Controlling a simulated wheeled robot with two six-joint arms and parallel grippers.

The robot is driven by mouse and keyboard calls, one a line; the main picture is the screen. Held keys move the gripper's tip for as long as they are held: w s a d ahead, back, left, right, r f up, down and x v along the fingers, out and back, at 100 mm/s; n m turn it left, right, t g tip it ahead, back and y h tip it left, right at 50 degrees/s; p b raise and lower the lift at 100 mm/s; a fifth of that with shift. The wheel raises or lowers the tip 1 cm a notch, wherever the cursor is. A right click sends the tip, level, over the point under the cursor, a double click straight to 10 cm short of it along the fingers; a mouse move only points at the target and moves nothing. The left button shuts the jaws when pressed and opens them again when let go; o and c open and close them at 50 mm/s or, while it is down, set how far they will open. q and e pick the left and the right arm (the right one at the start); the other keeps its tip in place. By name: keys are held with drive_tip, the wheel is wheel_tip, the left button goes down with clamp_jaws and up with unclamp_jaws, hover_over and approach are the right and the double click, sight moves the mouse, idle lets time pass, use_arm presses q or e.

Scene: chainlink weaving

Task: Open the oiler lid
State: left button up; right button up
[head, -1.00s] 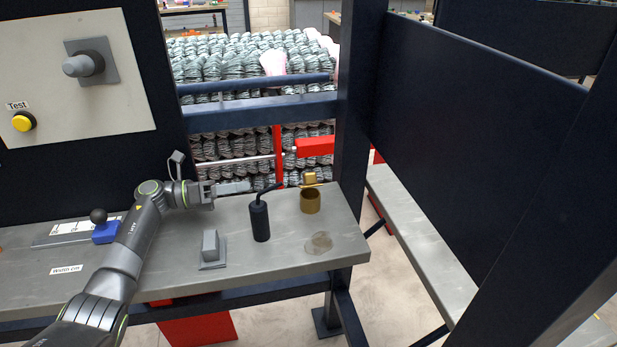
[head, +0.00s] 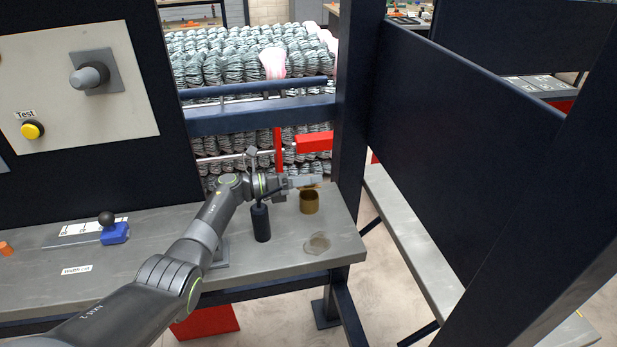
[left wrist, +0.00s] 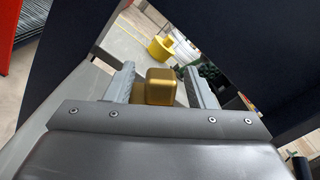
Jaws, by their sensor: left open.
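A brass cup-shaped oiler (head: 309,203) stands on the bench near its right end. A brass block, apparently its lid part, shows in the left wrist view (left wrist: 160,87), but in the head view my gripper mostly hides it. My left gripper (head: 306,182) is over the back of the oiler's top. In the left wrist view its two fingers (left wrist: 160,83) are apart, with the brass block between them and gaps on both sides. A black oil can (head: 261,223) with a thin spout stands left of the oiler, beneath my wrist. My right gripper does not show.
A dark post (head: 350,110) rises close behind the oiler. A brownish oil stain (head: 316,242) lies on the grey bench (head: 285,262) in front. A blue slider with a black knob (head: 115,232) is at the left.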

use_arm(q)
drive_tip(key=shift+d, duration=0.15)
drive_tip(key=shift+c, duration=0.4)
drive_tip(key=c, duration=0.9)
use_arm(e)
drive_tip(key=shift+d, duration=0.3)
